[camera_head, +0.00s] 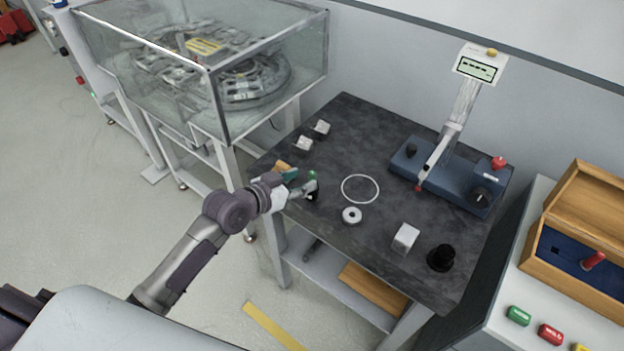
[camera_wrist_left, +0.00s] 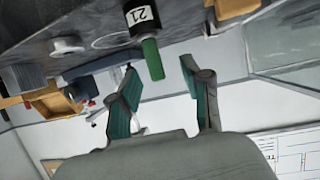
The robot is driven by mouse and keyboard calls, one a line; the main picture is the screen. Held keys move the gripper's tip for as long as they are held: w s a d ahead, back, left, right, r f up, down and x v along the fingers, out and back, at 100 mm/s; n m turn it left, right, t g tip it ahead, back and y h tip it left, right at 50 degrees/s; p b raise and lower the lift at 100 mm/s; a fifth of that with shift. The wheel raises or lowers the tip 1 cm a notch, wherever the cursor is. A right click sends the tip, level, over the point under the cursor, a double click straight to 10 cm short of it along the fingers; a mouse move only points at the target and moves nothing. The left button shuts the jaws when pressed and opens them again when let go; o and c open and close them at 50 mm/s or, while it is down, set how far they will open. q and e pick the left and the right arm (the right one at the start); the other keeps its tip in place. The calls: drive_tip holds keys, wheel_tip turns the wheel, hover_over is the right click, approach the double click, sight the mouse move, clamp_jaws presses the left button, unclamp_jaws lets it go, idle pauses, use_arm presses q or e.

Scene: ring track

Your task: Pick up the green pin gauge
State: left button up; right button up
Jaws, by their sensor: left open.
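The green pin gauge stands upright near the left edge of the dark table, its black lower part (camera_head: 313,196) partly hidden behind my gripper. In the left wrist view, which is upside down, its green end (camera_wrist_left: 152,58) and black body with a white "21" label are clear. My left gripper (camera_head: 297,181) is open beside the gauge. In the wrist view the green end lies between the lines of the two teal-padded fingers (camera_wrist_left: 160,80), with gaps on both sides. I cannot tell whether a finger touches it. My right gripper is not in view.
A wooden piece (camera_head: 283,166) lies close behind the gripper. The dark table (camera_head: 375,130) also holds a white ring (camera_head: 361,176), a metal ring (camera_head: 352,215), metal blocks (camera_head: 405,238), a black part (camera_head: 441,258) and a blue measuring device (camera_head: 450,178). A glass case (camera_head: 280,65) stands at left.

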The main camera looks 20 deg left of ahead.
sight(310, 177)
use_arm(q)
drive_tip(key=x, duration=0.2)
drive_tip(key=p+x, duration=0.1)
drive_tip(key=shift+w+d+r, duration=0.15)
drive_tip(key=shift+w+d, duration=0.15)
drive_tip(key=shift+d, duration=0.2)
drive_tip(key=shift+w+d+f, duration=0.1)
drive_tip(key=shift+w+f, duration=0.15)
drive_tip(key=shift+w, duration=0.05)
drive_tip(key=shift+s, duration=0.1)
clamp_jaws()
